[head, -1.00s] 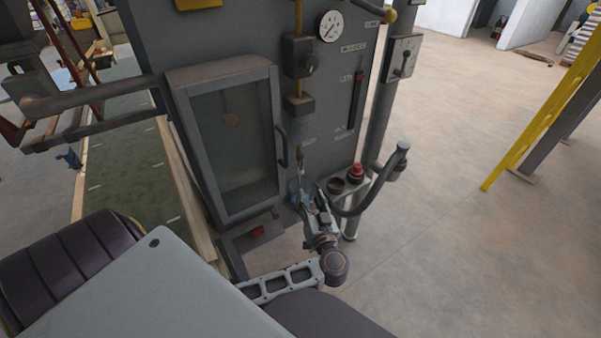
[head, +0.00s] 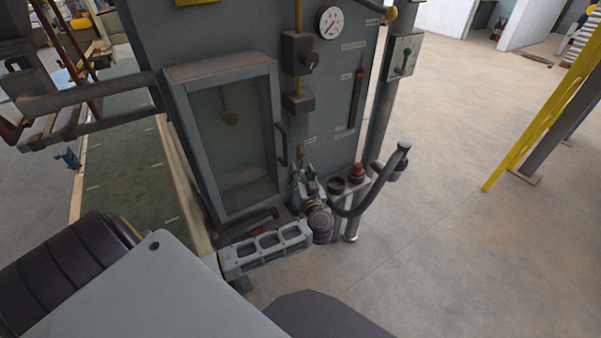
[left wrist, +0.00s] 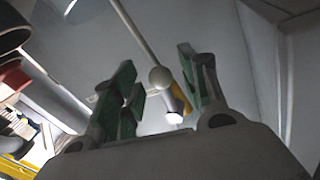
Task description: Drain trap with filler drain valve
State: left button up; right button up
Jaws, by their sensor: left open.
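My left gripper (head: 304,172) is open at the lower front of the grey filler cabinet (head: 225,30), just right of the glazed door. In the left wrist view, its green-padded fingers (left wrist: 157,72) stand on either side of a small valve-like fitting (left wrist: 160,78). The fitting has a pale round knob, a thin rod running up and a short stub with a yellow part beside it. I cannot tell whether a finger touches it. In the head view the gripper mostly hides this spot. My right gripper is not in view.
A small shelf (head: 350,187) with a red button (head: 357,170) and a dark cup (head: 337,185) sits close right of the gripper. A curved dark handle (head: 376,190) rises beside it. A gauge (head: 330,23) and a lever box (head: 403,57) are higher up. Open floor lies right.

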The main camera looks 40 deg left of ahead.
pick_arm(q)
jog(key=shift+w+a, duration=0.4)
jog(key=shift+a, duration=0.15)
grip_shut()
jog(key=shift+r, duration=0.1)
dwell(0.4)
